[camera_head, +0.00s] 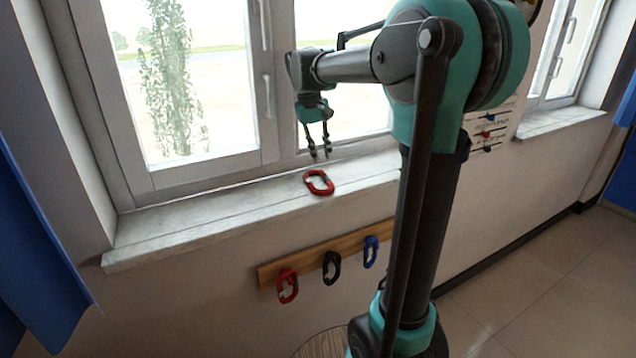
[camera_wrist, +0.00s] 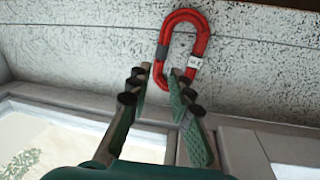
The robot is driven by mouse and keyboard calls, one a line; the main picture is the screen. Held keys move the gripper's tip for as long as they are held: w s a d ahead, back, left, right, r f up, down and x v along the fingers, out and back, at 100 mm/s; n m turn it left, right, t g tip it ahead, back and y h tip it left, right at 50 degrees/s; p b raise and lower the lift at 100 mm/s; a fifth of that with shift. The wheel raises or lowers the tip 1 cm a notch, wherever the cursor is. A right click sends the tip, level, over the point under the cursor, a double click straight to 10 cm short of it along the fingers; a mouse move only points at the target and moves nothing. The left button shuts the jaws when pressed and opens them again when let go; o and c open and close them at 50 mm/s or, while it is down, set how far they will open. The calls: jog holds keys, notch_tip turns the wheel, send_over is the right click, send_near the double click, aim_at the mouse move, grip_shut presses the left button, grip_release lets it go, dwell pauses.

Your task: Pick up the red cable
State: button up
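A red cable (camera_head: 319,182), coiled in an oval loop with a dark band and a small white label, lies on the window sill. It also shows in the wrist view (camera_wrist: 183,47), at the top middle, just beyond the fingertips. My gripper (camera_head: 321,154) points down above the sill, over the cable. Another red cable (camera_head: 287,286) hangs on the wooden rail below the sill.
The wooden rail (camera_head: 325,252) also holds a black cable (camera_head: 331,267) and a blue cable (camera_head: 370,251). The window frame (camera_head: 210,172) stands close behind the gripper. The marble sill (camera_head: 200,220) is clear to the left. A blue curtain (camera_head: 35,235) hangs at far left.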

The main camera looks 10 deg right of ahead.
aim_at(326, 178)
jog(key=shift+s+d+f, duration=0.1)
jog(key=shift+d+f, duration=0.15)
jog(key=shift+f, duration=0.95)
jog(key=shift+s+d+f, duration=0.15)
jog(key=shift+d+f, duration=0.05)
jog(key=shift+f, duration=0.95)
jog(key=shift+s+d+f, duration=0.1)
jog(key=shift+d+f, duration=0.15)
jog(key=shift+f, duration=0.95)
grip_shut()
